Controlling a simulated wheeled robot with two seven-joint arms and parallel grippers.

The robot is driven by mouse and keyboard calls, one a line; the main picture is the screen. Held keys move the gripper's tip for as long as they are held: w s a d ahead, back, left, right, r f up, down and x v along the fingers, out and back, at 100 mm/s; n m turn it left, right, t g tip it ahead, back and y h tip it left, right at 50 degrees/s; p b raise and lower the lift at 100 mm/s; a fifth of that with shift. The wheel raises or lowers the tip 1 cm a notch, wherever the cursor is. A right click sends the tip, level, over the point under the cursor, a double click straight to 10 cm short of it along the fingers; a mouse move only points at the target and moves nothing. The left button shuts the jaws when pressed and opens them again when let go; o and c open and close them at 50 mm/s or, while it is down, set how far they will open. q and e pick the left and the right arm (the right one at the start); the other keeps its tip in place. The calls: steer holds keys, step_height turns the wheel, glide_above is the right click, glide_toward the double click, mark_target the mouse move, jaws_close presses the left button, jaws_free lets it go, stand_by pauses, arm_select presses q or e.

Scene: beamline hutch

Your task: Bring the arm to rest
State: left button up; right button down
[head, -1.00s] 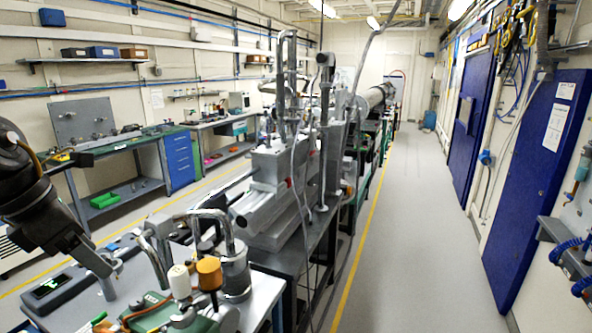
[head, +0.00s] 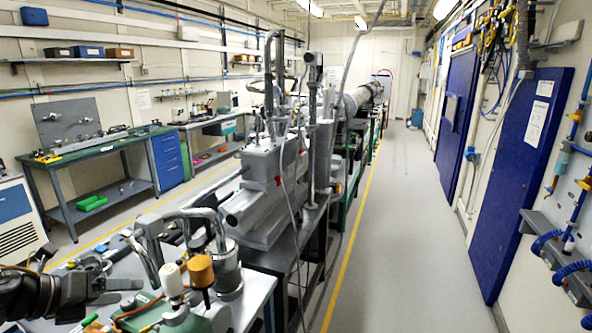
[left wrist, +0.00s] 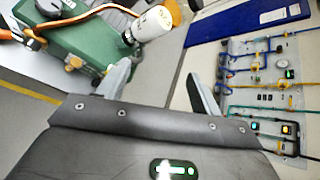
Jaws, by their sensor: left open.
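My left gripper (head: 116,291) is at the lower left of the head view, held nearly level, with its fingers pointing right. Its two fingers are apart and nothing shows between them. In the left wrist view the spread fingers (left wrist: 160,85) stand above the dark gripper body, also with nothing between them. In the head view the gripper is just left of a green unit (head: 190,322) with a white knob (head: 172,281) and an orange knob (head: 200,270). I cannot tell whether they touch. My right gripper is in neither view.
A metal vessel with bent pipes (head: 228,278) stands on the near bench, right of my left gripper. The grey beamline housing (head: 262,180) is beyond it. The aisle floor (head: 395,230) is clear, with blue doors (head: 520,170) on the right.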

arm_select(q)
steer(key=s+f+n+t+y, duration=0.1)
steer(key=s+f+n+y, duration=0.2)
steer(key=f+n, duration=0.6)
steer(key=s+f+n+t+y, duration=0.1)
steer(key=s+f+n+y, duration=0.1)
steer(key=f+n, duration=0.7)
steer(key=s+d+f+n+g, duration=0.4)
steer(key=s+d+f+n, duration=0.25)
steer(key=s, duration=0.25)
steer(key=s+d+f+n+g, duration=0.4)
steer(key=s+d+f+n, duration=0.2)
steer(key=s+n, duration=0.15)
steer(key=s+f+g+b, duration=0.1)
steer(key=s+f+b, duration=0.15)
steer(key=f, duration=1.45)
steer(key=s+f+b, duration=0.1)
steer(key=f+b, duration=0.2)
steer(key=f, duration=1.4)
steer(key=s+a+f+m+g+y+b, duration=0.1)
steer(key=s+f+b, duration=0.3)
steer(key=s+f, duration=1.1)
step_height(320, 180, down, 3)
steer(key=shift+s+a+f, duration=0.2)
steer(key=shift+s+a, duration=0.05)
steer(key=shift+a, duration=0.45)
